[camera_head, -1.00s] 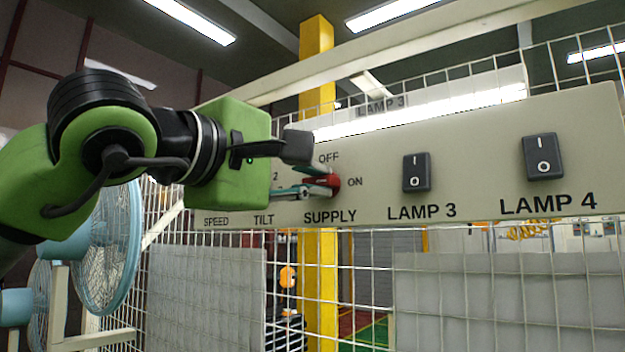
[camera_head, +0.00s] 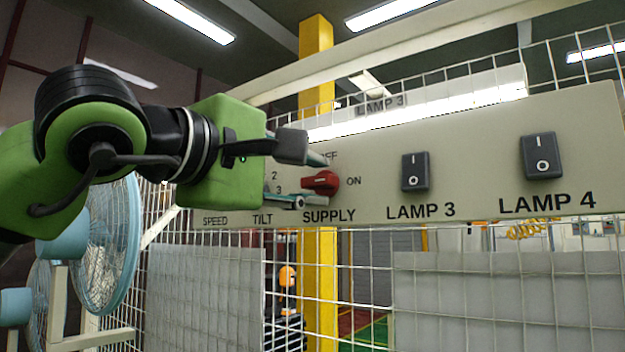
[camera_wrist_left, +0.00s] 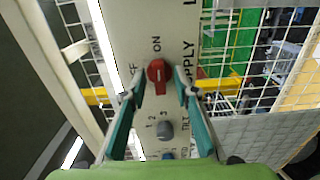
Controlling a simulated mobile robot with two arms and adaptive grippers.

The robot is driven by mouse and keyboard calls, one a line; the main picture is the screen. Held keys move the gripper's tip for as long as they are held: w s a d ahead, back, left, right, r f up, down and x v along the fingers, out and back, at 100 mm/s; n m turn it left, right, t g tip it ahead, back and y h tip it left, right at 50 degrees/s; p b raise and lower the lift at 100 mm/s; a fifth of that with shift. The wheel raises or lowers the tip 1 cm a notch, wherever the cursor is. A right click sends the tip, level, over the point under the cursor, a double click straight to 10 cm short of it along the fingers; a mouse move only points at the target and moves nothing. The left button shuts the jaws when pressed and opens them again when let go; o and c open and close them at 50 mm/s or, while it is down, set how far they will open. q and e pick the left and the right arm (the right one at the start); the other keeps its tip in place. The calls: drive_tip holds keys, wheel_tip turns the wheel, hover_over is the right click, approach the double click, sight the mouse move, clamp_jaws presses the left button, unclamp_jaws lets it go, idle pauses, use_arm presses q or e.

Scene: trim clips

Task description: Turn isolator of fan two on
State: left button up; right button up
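The red isolator knob (camera_head: 320,182) sits above the SUPPLY label on the grey panel (camera_head: 460,150), with OFF above it and ON to its right. Its handle lies about level and points toward ON. In the left wrist view the red knob (camera_wrist_left: 159,76) has its pale mark toward the ON lettering. My left gripper (camera_head: 309,180) is open, one finger above and one below the knob, apart from it. In the left wrist view its fingertips (camera_wrist_left: 159,86) stand either side of the knob. My right gripper is not in view.
A grey TILT knob (camera_wrist_left: 165,130) sits beside the isolator, between the fingers' bases in the left wrist view. Lamp 3 switch (camera_head: 416,172) and lamp 4 switch (camera_head: 542,156) are further right. Blue fans (camera_head: 108,245) stand at left. Wire mesh lies behind the panel.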

use_arm(q)
drive_tip(key=v, duration=1.1)
drive_tip(key=shift+s+a, duration=0.1)
drive_tip(key=shift+s, duration=0.05)
